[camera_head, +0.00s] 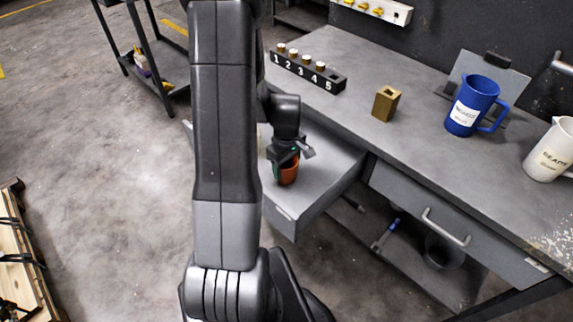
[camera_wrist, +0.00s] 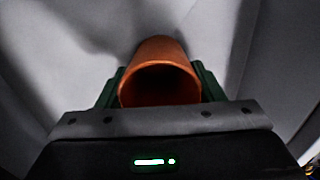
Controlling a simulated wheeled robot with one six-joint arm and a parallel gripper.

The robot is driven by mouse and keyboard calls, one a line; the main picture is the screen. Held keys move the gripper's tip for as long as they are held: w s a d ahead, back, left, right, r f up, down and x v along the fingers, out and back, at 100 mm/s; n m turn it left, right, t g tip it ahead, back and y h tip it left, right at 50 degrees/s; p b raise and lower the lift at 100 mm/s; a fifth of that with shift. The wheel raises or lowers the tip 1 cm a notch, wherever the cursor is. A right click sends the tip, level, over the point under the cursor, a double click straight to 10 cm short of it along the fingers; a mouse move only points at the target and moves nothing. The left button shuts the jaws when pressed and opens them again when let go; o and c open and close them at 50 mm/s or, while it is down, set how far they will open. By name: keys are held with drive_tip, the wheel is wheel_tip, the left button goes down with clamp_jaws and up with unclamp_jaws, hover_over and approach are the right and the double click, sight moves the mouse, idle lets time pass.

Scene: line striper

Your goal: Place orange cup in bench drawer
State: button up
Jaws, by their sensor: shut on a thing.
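The orange cup (camera_head: 288,173) is held in my gripper (camera_head: 283,167) at the open bench drawer (camera_head: 310,209). In the wrist view, the orange cup (camera_wrist: 160,84) sits between the green finger pads of my gripper (camera_wrist: 160,92), with its open mouth toward the camera. The gripper is shut on it. The drawer is pulled out on the left side of the bench, and my arm covers part of it. I cannot tell whether the cup touches the drawer floor.
On the grey bench top (camera_head: 420,123) stand a numbered block (camera_head: 307,72), a brass block (camera_head: 386,103), a blue mug (camera_head: 473,106) and a white jug (camera_head: 552,150). A second drawer (camera_head: 440,222) is closed. A wooden pallet (camera_head: 22,255) lies at the left.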

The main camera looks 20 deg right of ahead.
drive_tip(key=shift+f, duration=0.2)
drive_tip(key=o, duration=1.1)
drive_tip(key=shift+c, duration=0.2)
drive_tip(key=shift+r, duration=0.1)
wheel_tip(320, 180, up, 12)
drive_tip(key=p, duration=0.1)
drive_tip(key=shift+r, duration=0.15)
